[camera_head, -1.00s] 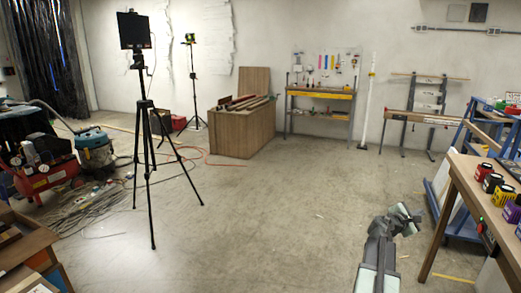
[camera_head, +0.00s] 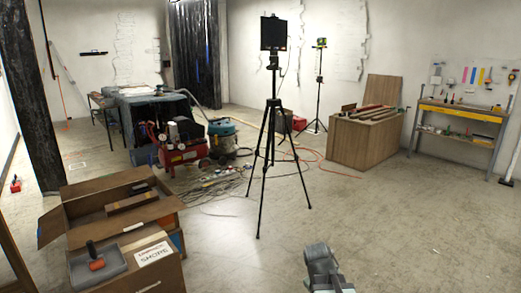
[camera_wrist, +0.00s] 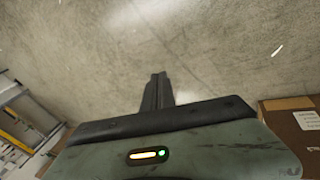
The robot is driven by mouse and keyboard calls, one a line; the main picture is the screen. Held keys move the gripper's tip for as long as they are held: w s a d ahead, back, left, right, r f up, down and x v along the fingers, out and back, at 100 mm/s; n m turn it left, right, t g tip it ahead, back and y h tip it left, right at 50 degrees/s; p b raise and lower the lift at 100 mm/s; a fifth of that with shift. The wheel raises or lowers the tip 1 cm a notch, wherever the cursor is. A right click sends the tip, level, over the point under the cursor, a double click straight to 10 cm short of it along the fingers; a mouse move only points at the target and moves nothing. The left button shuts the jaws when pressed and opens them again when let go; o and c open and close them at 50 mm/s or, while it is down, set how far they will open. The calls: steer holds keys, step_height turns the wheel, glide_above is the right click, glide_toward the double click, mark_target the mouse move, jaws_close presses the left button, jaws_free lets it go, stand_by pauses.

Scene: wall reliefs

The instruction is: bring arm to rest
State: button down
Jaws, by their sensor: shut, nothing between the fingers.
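My gripper (camera_wrist: 158,88) shows in the wrist view with its dark fingers together and nothing between them. It points out over bare concrete floor (camera_wrist: 200,45). In the head view my arm (camera_head: 322,268) is at the bottom, right of centre, folded low in front of me. The fingertips cannot be made out there. The arm touches nothing that I can see.
A black tripod (camera_head: 270,130) stands ahead. Open cardboard boxes (camera_head: 115,205) and a grey tray (camera_head: 97,264) are at the lower left. A red compressor (camera_head: 182,150), a wooden crate (camera_head: 365,143) and a workbench (camera_head: 460,125) stand farther back. The floor at right is clear.

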steer(key=s+a+m+g+y+p, duration=0.2)
steer(key=s+a+m+g+y, duration=0.1)
steer(key=s+a+m, duration=0.4)
step_height(320, 180, up, 26)
steer(key=d+n+p, duration=0.1)
steer(key=p, duration=2.4)
steer(key=shift+s+n+p, duration=0.3)
steer(key=shift+p, duration=0.05)
